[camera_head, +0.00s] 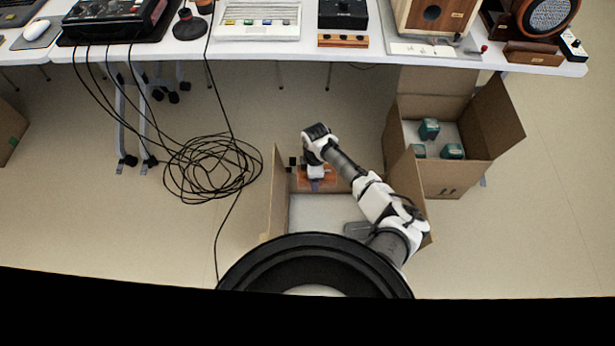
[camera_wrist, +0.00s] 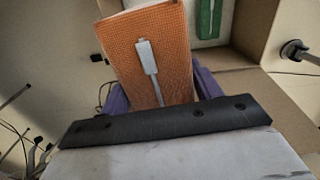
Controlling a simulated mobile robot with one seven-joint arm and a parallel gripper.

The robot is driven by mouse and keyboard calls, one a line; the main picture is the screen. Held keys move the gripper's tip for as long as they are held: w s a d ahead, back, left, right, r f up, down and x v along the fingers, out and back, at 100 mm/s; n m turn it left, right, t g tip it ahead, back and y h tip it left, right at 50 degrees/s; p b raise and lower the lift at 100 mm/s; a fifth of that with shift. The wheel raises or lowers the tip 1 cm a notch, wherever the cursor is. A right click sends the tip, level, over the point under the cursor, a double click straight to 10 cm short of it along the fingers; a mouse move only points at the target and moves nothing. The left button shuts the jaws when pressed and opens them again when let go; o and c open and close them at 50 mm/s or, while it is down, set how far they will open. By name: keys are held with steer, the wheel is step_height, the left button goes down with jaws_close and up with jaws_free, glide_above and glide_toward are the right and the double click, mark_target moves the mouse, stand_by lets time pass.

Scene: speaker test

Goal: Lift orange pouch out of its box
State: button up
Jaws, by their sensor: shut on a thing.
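The orange pouch (camera_head: 335,184) is at the far end of the open cardboard box (camera_head: 274,195) in the head view, partly hidden by my gripper (camera_head: 315,184). In the wrist view the orange pouch (camera_wrist: 148,50) has a textured face with a pale strip on it. The purple fingers of my gripper (camera_wrist: 158,98) show on either side of its lower part, shut on it. The pouch's lower end is hidden behind the dark gripper edge. I cannot tell how far the pouch is above the box floor.
A second open box (camera_head: 455,178) with several dark teal items stands to the right. A coil of black cable (camera_head: 212,168) lies on the floor to the left. A long white table (camera_head: 270,47) with devices runs along the back. A green item (camera_wrist: 210,18) shows beyond the pouch.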

steer(key=shift+r, duration=0.2)
step_height(320, 180, up, 10)
steer(key=p, duration=1)
